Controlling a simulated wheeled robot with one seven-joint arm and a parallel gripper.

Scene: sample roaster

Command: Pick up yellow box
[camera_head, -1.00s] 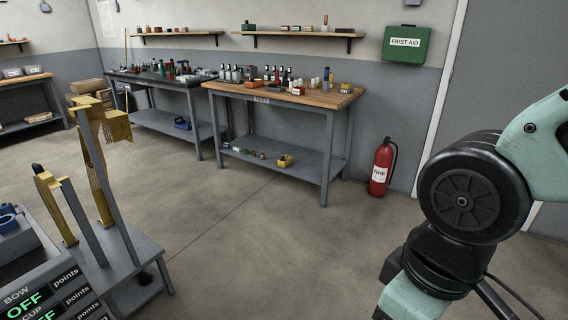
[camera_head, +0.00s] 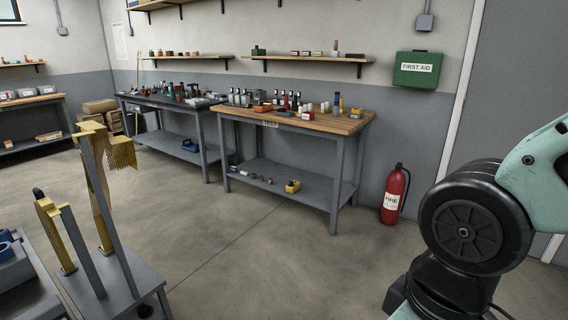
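A small yellow box-like thing (camera_head: 292,186) sits on the lower shelf of the wood-topped workbench (camera_head: 345,121); it has a dark patch on top. A smaller yellow item (camera_head: 355,113) stands at the right end of that bench's top, among bottles. I cannot tell which of the two is the yellow box. Both are well across the room from me. My gripper is out of view; only teal and black links of my arm show at the right edge.
A grey stand with yellow parts (camera_head: 95,160) rises close by at the left. A dark-topped bench (camera_head: 170,101) stands beside the wooden one. A red fire extinguisher (camera_head: 394,194) is on the floor at the right. The floor (camera_head: 225,250) between is open.

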